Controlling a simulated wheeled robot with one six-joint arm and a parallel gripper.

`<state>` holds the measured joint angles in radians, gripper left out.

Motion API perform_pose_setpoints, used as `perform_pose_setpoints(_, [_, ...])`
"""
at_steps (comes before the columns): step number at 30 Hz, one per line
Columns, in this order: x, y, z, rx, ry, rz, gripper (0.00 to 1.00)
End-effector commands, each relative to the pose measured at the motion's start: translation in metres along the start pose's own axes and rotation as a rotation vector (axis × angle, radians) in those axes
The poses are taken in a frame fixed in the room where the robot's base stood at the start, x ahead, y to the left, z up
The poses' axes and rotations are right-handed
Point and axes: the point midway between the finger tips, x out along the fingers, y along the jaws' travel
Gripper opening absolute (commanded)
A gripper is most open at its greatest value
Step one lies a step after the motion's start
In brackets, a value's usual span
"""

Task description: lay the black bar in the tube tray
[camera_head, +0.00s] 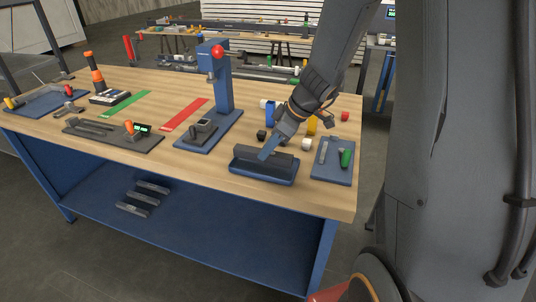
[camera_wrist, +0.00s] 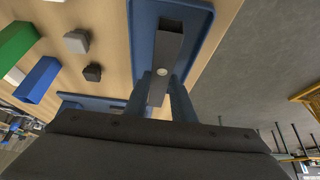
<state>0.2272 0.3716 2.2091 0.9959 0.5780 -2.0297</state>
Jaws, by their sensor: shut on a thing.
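The black bar (camera_wrist: 167,48) is a long dark block with a small light round mark. In the wrist view it lies between the two fingers of my gripper (camera_wrist: 165,88), which is shut on it. The blue tray (camera_wrist: 203,20) surrounds the bar's far end in that view. In the head view my gripper (camera_head: 268,153) points down at the blue tray (camera_head: 262,179) near the table's front edge. The bar (camera_head: 283,158) is lined up along the tray's length, in it or just above it; I cannot tell whether it touches the bottom.
Small blocks, including a black cube (camera_head: 261,135) and a white one (camera_head: 306,144), lie behind. A blue press (camera_head: 223,85) with a red knob stands to the left.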

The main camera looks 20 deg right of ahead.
Motion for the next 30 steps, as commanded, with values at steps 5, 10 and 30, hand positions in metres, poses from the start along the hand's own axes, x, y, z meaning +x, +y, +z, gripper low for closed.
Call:
perform_pose_setpoints(5, [0.019,-0.001,0.011,0.002,-0.001,-0.002,0.0])
perform_pose_setpoints(10, [0.023,0.0,0.013,0.001,-0.001,0.0,0.0])
perform_pose_setpoints(30, [0.024,0.0,0.014,0.001,-0.001,0.0,0.42])
